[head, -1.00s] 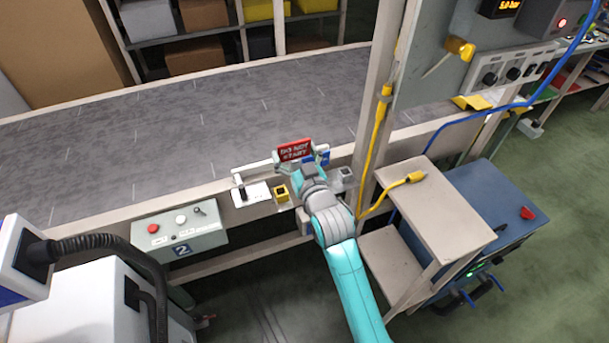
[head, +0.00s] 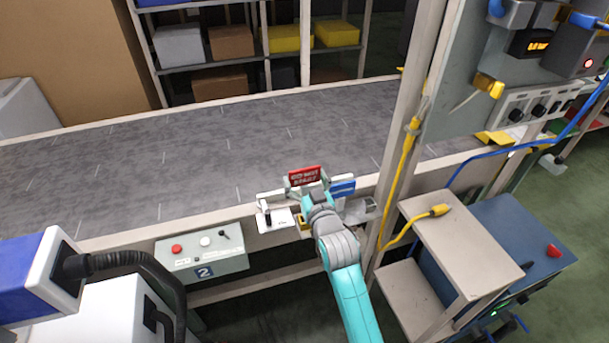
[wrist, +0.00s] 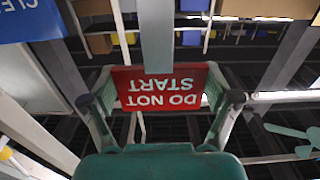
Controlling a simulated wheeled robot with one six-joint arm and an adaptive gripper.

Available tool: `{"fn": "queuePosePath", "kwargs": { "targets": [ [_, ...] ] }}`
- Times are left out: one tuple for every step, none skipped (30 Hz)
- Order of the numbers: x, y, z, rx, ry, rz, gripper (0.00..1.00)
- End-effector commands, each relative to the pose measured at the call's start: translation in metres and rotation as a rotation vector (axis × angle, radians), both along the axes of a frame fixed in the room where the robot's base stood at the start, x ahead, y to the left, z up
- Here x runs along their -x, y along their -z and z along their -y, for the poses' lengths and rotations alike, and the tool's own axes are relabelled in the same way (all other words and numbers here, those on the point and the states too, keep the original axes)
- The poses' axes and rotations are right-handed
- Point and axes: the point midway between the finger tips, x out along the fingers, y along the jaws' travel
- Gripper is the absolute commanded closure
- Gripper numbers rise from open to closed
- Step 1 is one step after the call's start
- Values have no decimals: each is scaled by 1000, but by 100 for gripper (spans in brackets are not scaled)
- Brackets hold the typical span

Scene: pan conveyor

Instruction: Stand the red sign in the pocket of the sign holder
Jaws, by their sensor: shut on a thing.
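The red sign (head: 305,177), with white "DO NOT START" lettering, is held upright above the near rail of the conveyor. My gripper (head: 308,190) is shut on it. In the wrist view the red sign (wrist: 160,88) appears upside down between the two fingers. Below the gripper, a small yellow-edged pocket (head: 304,222) on the rail is partly hidden by my arm. A grey pocket (head: 360,208) sits to its right. I cannot tell which is the sign holder's pocket. The sign is apart from both.
A blue sign (head: 342,188) stands close to the right of my gripper. A white plate with a black item (head: 275,219) lies to the left. A post with a yellow cable (head: 405,150) rises to the right. The conveyor belt (head: 200,150) behind is clear.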

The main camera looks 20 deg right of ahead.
Motion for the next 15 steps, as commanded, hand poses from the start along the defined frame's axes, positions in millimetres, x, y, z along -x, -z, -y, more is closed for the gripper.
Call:
{"fn": "queuePosePath", "kwargs": {
  "targets": [
    [0,5,0,0,0,-1,50],
    [0,8,0,0,0,-2,50],
    [0,12,0,0,0,-2,50],
    [0,14,0,0,0,-2,50],
    [0,16,0,0,0,-1,50],
    [0,20,0,0,0,-2,50],
    [0,22,0,0,0,-2,50],
    [0,24,0,0,0,-2,50],
    [0,27,0,0,0,-1,50],
    [0,29,0,0,0,-1,50],
    [0,31,0,0,0,-1,50],
    [0,32,0,0,0,-1,50],
    [0,34,0,0,0,-1,50],
    [0,35,0,0,0,-1,50],
    [0,36,0,0,0,0,50]
  ]
}}
